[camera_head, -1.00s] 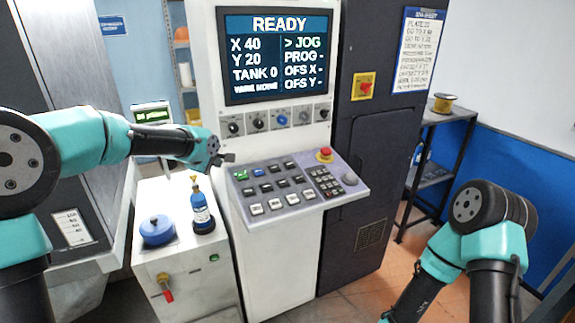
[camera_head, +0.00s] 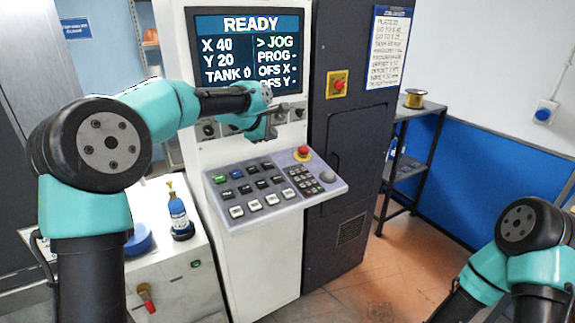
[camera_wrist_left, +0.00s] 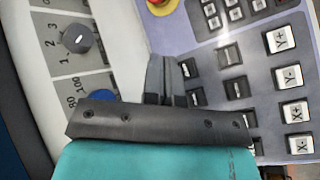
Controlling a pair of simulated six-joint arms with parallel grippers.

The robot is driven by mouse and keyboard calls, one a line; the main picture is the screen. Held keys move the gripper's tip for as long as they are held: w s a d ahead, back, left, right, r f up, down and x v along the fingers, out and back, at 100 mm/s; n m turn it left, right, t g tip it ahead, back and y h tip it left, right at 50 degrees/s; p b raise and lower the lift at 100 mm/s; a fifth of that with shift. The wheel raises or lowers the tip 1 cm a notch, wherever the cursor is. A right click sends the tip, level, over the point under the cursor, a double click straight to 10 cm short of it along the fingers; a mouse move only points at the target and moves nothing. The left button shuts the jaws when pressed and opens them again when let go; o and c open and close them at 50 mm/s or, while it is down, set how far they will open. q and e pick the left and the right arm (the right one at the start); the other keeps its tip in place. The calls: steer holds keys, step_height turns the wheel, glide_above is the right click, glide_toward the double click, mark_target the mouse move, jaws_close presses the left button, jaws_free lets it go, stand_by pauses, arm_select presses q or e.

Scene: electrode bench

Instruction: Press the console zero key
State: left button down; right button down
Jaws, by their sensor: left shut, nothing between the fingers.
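The console's key panel (camera_head: 240,222) slopes out below the screen, with green, blue, black and white keys and a small dark keypad (camera_head: 303,178). Which key is zero cannot be read in the head view. My left gripper (camera_head: 272,132) is shut and empty, above the back edge of the panel and apart from the keys. In the left wrist view its closed fingers (camera_wrist_left: 166,72) lie in front of the panel, between the knobs and the dark keys. White keys marked Y+ (camera_wrist_left: 281,39), Y-, X+ and X- show there. My right gripper is out of view.
The screen (camera_head: 222,50) reads READY, X 40, Y 20, TANK 0, JOG. A red stop button (camera_head: 303,151) sits at the panel's back right corner. Room in front of the panel is clear.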

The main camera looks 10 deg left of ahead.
mark_target(269, 167)
arm_select(q)
steer(key=shift+r, duration=0.1)
steer(key=shift+a, duration=0.1)
steer(key=shift+w+a+f, duration=0.2)
steer(key=shift+w+f, duration=0.05)
steer(key=shift+f, duration=1.2)
steer(key=shift+w+a+f, duration=0.2)
steer(key=shift+f, duration=1.25)
steer(key=shift+w+a+f, duration=0.2)
steer(key=shift+w+f, duration=0.05)
steer(key=shift+f, duration=1.2)
steer(key=shift+f, duration=0.1)
steer(key=shift+f, duration=0.3)
steer(key=shift+w+f, duration=0.15)
steer(key=shift+f, duration=0.25)
steer(key=shift+r, duration=0.8)
